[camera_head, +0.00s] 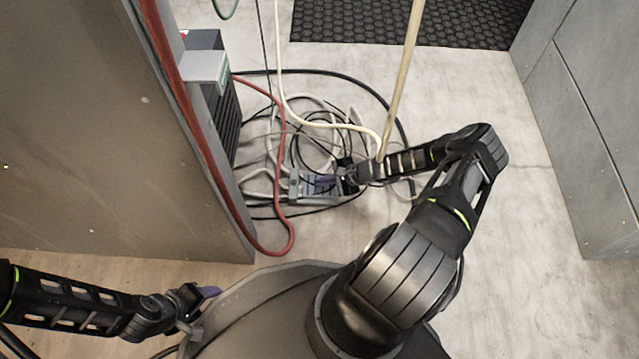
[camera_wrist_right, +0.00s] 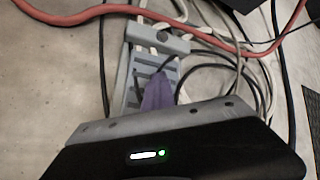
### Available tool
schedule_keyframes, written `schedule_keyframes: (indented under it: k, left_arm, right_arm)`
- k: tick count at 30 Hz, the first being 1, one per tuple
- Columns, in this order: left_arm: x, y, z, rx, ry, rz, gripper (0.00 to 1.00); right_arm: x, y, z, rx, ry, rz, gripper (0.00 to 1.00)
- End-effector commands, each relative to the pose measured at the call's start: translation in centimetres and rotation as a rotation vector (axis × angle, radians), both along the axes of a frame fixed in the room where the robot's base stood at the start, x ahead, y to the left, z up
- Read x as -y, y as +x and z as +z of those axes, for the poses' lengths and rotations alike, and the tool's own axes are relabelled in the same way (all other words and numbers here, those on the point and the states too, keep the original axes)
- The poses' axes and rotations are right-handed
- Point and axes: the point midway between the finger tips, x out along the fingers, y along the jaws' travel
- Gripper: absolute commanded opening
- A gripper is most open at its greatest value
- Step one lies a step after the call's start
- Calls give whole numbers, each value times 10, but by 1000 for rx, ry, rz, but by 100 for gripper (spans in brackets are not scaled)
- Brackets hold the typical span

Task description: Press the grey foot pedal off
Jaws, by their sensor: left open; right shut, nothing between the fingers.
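A grey slotted unit (camera_head: 303,188) lies on the floor among the cables in the head view. It is the only thing I see that could be the grey foot pedal. In the right wrist view the unit (camera_wrist_right: 131,98) has dark ridges and a raised grey bar across its far part. My right gripper (camera_head: 325,181) is shut and empty, its purple fingertips (camera_wrist_right: 158,90) over the near part of the unit. I cannot tell whether they touch it. My left gripper (camera_head: 208,292) is open and empty, low at the left, far from the unit.
Loose black, white and red cables (camera_head: 330,130) coil around the unit. A grey box with a black vented side (camera_head: 226,110) stands by the brown panel (camera_head: 80,120) at left. A pale pole (camera_head: 403,75) rises beside my right wrist. Floor (camera_head: 520,200) at right is clear.

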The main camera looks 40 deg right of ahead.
Motion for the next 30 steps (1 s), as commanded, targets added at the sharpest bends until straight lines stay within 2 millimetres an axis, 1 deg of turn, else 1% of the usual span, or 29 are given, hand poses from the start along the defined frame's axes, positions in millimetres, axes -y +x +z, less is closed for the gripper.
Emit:
schedule_keyframes:
  k: [1, 3, 7, 18, 21, 24, 30]
  left_arm:
    - [0, 0, 0, 0, 0, 0, 58]
    - [0, 0, 1, 0, 0, 0, 58]
    - [0, 0, 7, 0, 0, 0, 58]
    - [0, 0, 42, 0, 0, 0, 58]
    - [0, 0, 49, 0, 0, 0, 58]
    - [0, 0, 52, 0, 0, 0, 58]
    - [0, 0, 51, 0, 0, 0, 58]
  right_arm:
    - [1, -4, -3, -8, -3, -1, 0]
    - [1, -4, -2, -7, -2, 0, 0]
    - [1, -4, 6, -6, -2, -1, 0]
    - [0, -2, 48, -2, 1, 0, 0]
    - [0, -2, 57, -2, 1, 1, 0]
    - [0, -1, 61, -2, 1, 1, 0]
    - [0, -1, 60, -1, 1, 0, 0]
